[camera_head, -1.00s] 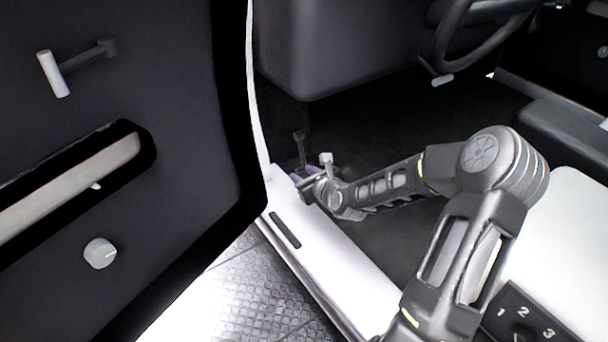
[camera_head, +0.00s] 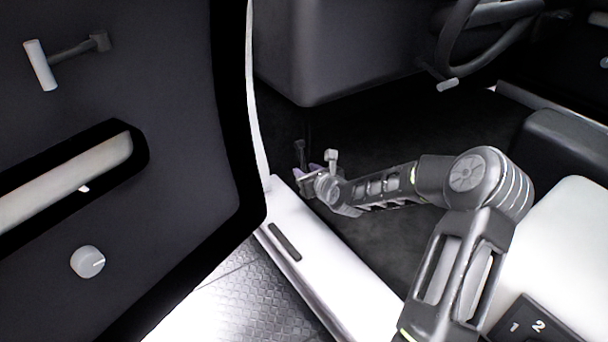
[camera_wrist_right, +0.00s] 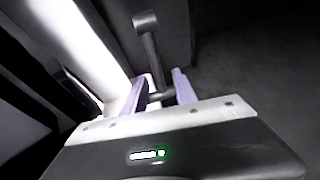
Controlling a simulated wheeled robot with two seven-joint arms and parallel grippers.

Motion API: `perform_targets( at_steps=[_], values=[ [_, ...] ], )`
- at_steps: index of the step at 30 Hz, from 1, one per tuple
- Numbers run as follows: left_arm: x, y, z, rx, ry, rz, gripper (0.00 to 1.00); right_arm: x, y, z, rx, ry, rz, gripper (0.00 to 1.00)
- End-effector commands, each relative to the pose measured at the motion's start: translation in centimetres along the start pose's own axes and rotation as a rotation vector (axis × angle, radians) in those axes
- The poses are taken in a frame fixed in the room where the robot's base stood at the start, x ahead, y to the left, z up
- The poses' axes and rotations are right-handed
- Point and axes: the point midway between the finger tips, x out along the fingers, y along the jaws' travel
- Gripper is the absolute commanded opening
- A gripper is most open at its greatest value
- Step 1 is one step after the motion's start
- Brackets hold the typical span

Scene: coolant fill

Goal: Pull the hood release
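My right gripper (camera_head: 307,173) is low in the footwell at this lever. I cannot tell whether either finger touches the shaft. My left gripper is not in view.
The open door (camera_head: 180,190) with a crank, armrest and round knob (camera_head: 88,262) fills the left. The white sill (camera_head: 310,270) runs below my right arm. The steering wheel (camera_head: 450,50) and dashboard (camera_head: 320,50) are above. A white seat (camera_head: 570,225) is at right.

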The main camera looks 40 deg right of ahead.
Motion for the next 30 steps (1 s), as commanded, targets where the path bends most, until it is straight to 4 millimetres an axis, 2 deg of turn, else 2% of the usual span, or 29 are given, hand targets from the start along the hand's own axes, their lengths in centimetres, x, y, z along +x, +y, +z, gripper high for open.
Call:
perform_targets(
  at_steps=[1, 6, 14, 27, 30],
  values=[
    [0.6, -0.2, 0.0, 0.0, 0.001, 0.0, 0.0, 0.9, 0.1, -0.2, 0.0, -0.001, 0.002, 0.34],
    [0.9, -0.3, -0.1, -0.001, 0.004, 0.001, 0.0, 2.2, 0.1, -0.1, 0.001, -0.001, 0.001, 0.34],
    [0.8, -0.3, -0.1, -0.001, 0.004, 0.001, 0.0, 2.3, 0.0, 0.0, 0.0, 0.001, 0.0, 0.34],
    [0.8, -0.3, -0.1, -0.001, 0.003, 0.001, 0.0, 2.2, 0.0, 0.0, 0.0, 0.001, 0.001, 0.0],
    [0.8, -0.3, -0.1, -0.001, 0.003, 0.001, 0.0, 2.2, 0.0, 0.0, 0.0, 0.001, 0.001, 0.0]
  ],
)
